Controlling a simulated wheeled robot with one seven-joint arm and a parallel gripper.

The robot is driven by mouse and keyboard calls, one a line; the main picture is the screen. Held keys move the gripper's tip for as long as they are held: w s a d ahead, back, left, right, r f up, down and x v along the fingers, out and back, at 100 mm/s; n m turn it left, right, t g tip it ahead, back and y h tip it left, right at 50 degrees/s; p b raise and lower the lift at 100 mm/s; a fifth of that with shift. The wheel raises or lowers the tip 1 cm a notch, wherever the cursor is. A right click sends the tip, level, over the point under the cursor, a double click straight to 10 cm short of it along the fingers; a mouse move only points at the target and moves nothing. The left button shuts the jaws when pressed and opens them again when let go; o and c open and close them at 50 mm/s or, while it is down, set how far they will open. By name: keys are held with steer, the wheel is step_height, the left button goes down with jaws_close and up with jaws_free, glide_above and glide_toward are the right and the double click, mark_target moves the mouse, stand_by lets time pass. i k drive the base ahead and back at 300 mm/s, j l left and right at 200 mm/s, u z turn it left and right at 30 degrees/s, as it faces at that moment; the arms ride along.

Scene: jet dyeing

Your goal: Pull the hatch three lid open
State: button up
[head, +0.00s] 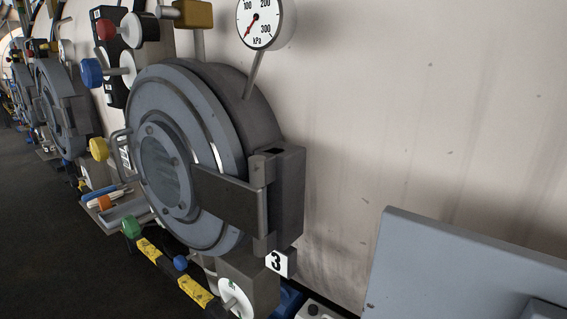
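The hatch three lid (208,232) is a round blue-grey disc with a round window (165,172) in its middle. It sits at the front of a dark round hatch body (248,105) on the pale wall. A bright crescent shows along its upper right edge; I cannot tell if this is a gap or a rim. A bar handle (118,150) is on its left side. A grey hinge arm (228,198) joins it to a block (290,195) on the right. A plate with the number 3 (280,263) is below the hinge. My gripper is not in view.
A pressure gauge (259,20) is above the hatch. Coloured knobs, including a yellow one (99,149), line its left side. A yellow-black striped bar (160,259) runs below. Another hatch (65,110) stands farther left. A flat blue-grey panel (460,265) is at lower right. Dark floor (45,230) is clear at left.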

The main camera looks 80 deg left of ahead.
mark_target(214, 206)
steer(key=i+u, duration=0.9)
steer(key=k+u, duration=0.1)
steer(key=u, duration=1.75)
